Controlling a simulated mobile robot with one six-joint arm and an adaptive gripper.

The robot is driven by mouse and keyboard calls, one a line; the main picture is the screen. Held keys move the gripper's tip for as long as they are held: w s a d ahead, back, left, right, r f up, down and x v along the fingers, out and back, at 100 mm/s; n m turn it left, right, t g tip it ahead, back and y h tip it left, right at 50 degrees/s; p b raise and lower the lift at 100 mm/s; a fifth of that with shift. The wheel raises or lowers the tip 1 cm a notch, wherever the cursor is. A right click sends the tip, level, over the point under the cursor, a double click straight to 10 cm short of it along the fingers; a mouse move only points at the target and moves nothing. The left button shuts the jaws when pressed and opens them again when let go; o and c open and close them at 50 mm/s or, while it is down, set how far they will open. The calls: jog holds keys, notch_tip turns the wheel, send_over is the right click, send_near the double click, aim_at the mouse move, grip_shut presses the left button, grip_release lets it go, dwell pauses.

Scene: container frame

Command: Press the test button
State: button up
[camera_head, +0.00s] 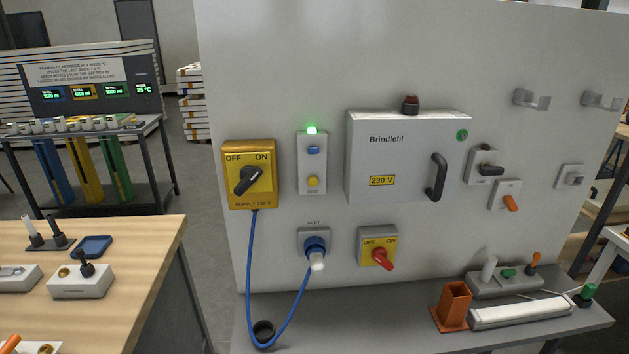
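The test button is a yellow round button (313,182) low on a narrow grey panel (305,165), with a "TEST" label under it. The panel is fixed to the white upright board. A blue button or switch (314,150) sits above it, and a green lamp (311,130) glows on top of the panel. Nothing covers the yellow button. My gripper is not in view.
A yellow supply switch (249,175) is left of the panel, and a grey Brindlefil box (392,158) with a handle is on its right. A blue cable (250,270) hangs below. A grey shelf (370,318) runs under the board. A wooden table (130,265) stands at left.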

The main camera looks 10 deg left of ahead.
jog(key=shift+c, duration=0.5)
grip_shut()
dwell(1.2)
